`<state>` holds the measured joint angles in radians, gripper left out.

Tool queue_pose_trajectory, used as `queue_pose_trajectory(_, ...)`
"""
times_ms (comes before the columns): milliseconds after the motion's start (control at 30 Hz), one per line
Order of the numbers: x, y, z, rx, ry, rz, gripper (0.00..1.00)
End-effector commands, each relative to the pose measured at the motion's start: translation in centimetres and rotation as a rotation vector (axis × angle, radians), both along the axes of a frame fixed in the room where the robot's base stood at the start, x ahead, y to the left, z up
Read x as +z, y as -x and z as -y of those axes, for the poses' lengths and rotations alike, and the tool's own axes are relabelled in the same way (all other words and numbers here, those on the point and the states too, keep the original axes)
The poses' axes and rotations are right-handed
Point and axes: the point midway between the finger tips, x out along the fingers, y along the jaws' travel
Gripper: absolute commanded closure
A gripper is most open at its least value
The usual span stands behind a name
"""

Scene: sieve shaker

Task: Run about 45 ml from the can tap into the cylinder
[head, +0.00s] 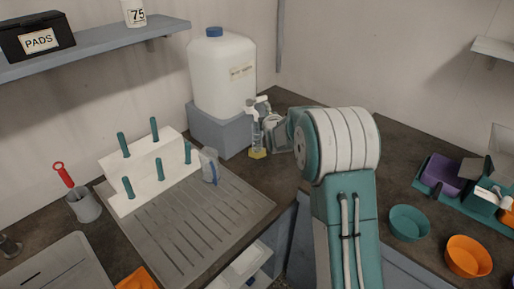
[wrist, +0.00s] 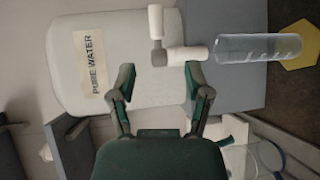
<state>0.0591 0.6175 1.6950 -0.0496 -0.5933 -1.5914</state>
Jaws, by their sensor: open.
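The white water can (head: 222,75) with a blue cap stands on a grey block. Its label reads PURE WATER in the wrist view (wrist: 97,65), where the scene appears turned sideways. The white tap (head: 257,107) is on the can's front; it also shows in the wrist view (wrist: 185,56). The clear cylinder (head: 256,138) stands upright on a yellow base below the tap; its mouth is close to the spout in the wrist view (wrist: 258,48). I cannot tell its liquid level. My gripper (wrist: 161,82) is open and empty, its fingers near the tap, apparently not touching it.
A grey drainboard (head: 190,235) with a white peg rack (head: 150,170) and a clear beaker (head: 210,167) lies left of the cylinder. Teal (head: 409,223) and orange (head: 468,256) bowls stand at right. The grey block (head: 217,132) carries the can.

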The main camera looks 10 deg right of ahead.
Motion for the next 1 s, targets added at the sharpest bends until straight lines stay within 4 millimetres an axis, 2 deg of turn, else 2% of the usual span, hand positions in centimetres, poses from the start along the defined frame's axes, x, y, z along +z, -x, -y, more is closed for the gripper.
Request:
queue_pose_trajectory(367,0.0,0.0,0.0,0.000,0.000,0.000,0.36)
queue_pose_trajectory(633,0.0,-1.7,0.2,0.015,0.000,0.004,0.36)
queue_pose_trajectory(1000,-0.8,-6.5,0.3,0.014,0.000,0.004,0.36)
